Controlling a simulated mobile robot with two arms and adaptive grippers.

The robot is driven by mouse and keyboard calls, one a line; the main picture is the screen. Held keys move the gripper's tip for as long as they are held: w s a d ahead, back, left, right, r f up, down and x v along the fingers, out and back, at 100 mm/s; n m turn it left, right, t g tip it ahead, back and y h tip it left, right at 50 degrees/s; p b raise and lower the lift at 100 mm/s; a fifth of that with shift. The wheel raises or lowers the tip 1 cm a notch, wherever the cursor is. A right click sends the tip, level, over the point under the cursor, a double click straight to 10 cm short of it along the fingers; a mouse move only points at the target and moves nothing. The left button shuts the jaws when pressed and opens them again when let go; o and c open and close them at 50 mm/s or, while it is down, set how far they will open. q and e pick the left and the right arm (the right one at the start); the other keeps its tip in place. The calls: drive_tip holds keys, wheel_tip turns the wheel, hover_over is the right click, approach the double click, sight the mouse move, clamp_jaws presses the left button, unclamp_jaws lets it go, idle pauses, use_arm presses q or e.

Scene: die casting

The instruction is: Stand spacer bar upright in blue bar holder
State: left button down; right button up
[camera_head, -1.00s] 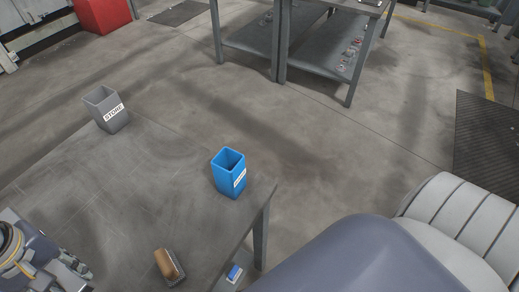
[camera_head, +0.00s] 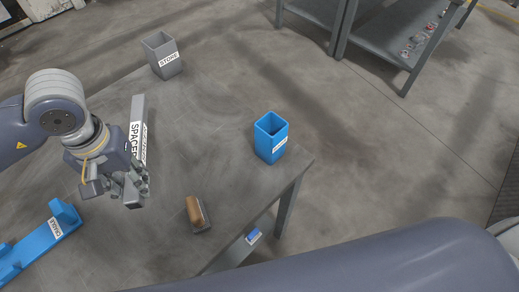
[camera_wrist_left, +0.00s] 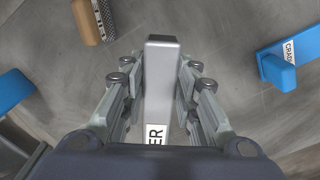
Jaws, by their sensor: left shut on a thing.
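The spacer bar (camera_head: 138,106) is a long grey bar with a white SPACER label. My left gripper (camera_head: 133,187) is shut on it, and the bar also shows between the fingers in the left wrist view (camera_wrist_left: 161,85). In the head view the bar's far end points up the picture, and the arm covers part of its middle. The blue bar holder (camera_head: 267,146) is an open square cup standing on the table near its right corner, to the right of the gripper and apart from it. My right gripper is not in view.
A grey STORE cup (camera_head: 164,62) stands at the table's far edge. A blue cradle (camera_head: 36,246) lies at the lower left. A wooden-handled brush (camera_head: 198,214) lies near the front edge. The table (camera_head: 225,135) is bare between gripper and holder.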

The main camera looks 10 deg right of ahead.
use_arm(q)
drive_tip(key=w+d+r+n+g+h+p, duration=0.25)
drive_tip(key=d+r+n+g+p, duration=0.2)
drive_tip(key=d+r, duration=0.45)
drive_tip(key=w+d+r+n+g+h+p, duration=0.2)
drive_tip(key=d+r+n+g+h+p, duration=0.15)
drive_tip(key=d+r+p, duration=0.55)
drive_tip(key=w+d+r+n+t+h+p, duration=0.2)
drive_tip(key=w+d+r+n+h, duration=0.15)
drive_tip(key=d+r+h, duration=0.3)
drive_tip(key=w+d+r+n+t+h+p, duration=0.25)
drive_tip(key=d+r+n+h, duration=0.2)
drive_tip(key=r, duration=0.35)
wheel_tip(320, 180, down, 18)
drive_tip(key=b, duration=1.6)
drive_tip(key=shift+f+h+b, duration=0.25)
drive_tip(key=shift+h+b, duration=0.05)
drive_tip(key=shift+d, duration=0.1)
